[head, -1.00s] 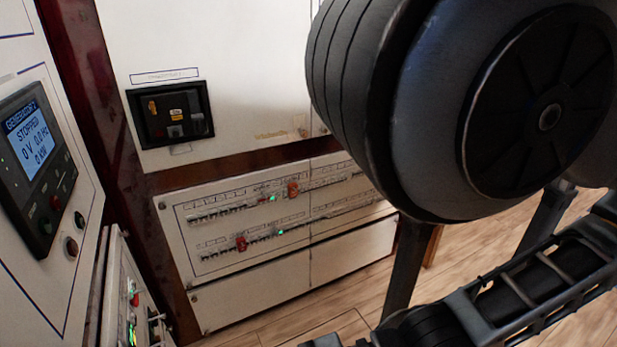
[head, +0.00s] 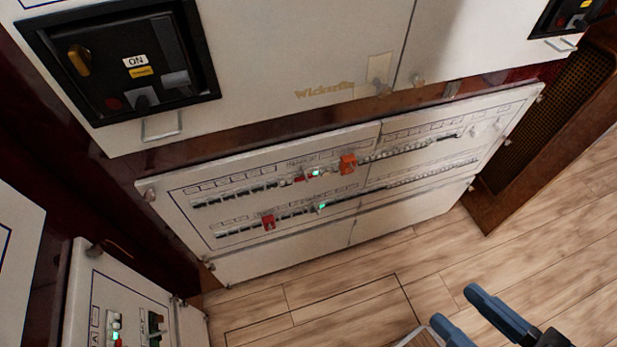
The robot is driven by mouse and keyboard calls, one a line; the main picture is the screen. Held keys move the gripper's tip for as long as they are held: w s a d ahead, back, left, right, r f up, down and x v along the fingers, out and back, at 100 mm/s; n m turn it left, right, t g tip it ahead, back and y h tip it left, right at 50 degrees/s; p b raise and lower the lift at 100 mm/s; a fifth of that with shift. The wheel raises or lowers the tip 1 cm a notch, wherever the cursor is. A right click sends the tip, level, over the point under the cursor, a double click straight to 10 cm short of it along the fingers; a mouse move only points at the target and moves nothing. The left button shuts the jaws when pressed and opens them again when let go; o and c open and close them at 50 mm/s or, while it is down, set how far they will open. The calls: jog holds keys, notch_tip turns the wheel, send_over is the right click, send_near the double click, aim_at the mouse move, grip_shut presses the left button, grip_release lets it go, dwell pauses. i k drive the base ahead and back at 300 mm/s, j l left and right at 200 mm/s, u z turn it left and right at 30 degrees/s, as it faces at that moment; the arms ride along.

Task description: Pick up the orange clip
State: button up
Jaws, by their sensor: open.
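The orange clip (head: 348,164) is on the upper breaker row of the white panel, just right of a small green light. A red clip (head: 268,222) sits on the lower row, further left. My gripper (head: 455,309) shows at the bottom right, with two blue-grey fingers spread apart and nothing between them. It is over the wooden floor, well to the right of and below the orange clip in the picture, and not touching the panel.
The breaker panel (head: 290,255) stands low against the wall. A black breaker unit (head: 125,75) with a handle is above left. A dark wooden cabinet side (head: 540,145) stands at the right. Another control panel (head: 120,300) is at the lower left. The wooden floor (head: 370,285) before the panel is clear.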

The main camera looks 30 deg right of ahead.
aim_at(344, 168)
jog(key=z, duration=0.35)
jog(key=i+j, duration=0.1)
jog(key=i, duration=0.35)
jog(key=i+j+z, duration=0.1)
jog(key=i, duration=0.3)
